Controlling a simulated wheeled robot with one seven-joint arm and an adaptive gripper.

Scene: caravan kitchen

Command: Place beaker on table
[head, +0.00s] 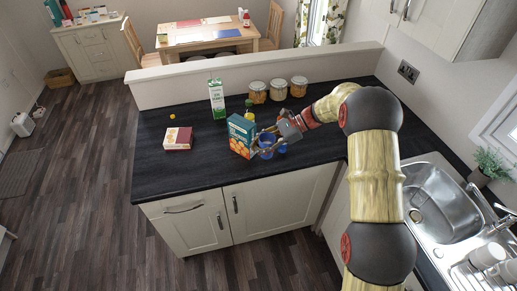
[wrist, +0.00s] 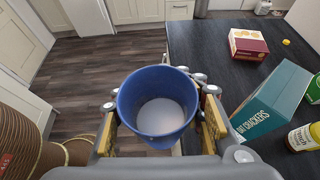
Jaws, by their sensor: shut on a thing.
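My gripper (head: 268,146) is shut on a blue beaker (head: 266,140), close to the front edge of the dark worktop. The table (head: 210,45) is wooden and stands at the back of the head view, beyond the low partition. It carries several coloured mats or papers and small items at its far right end.
On the worktop (head: 150,165), a cracker box (head: 240,136) stands right beside my gripper. A yellow bottle (head: 249,111), a carton (head: 217,99), jars (head: 278,90) and a red-and-cream box (head: 178,139) are near.

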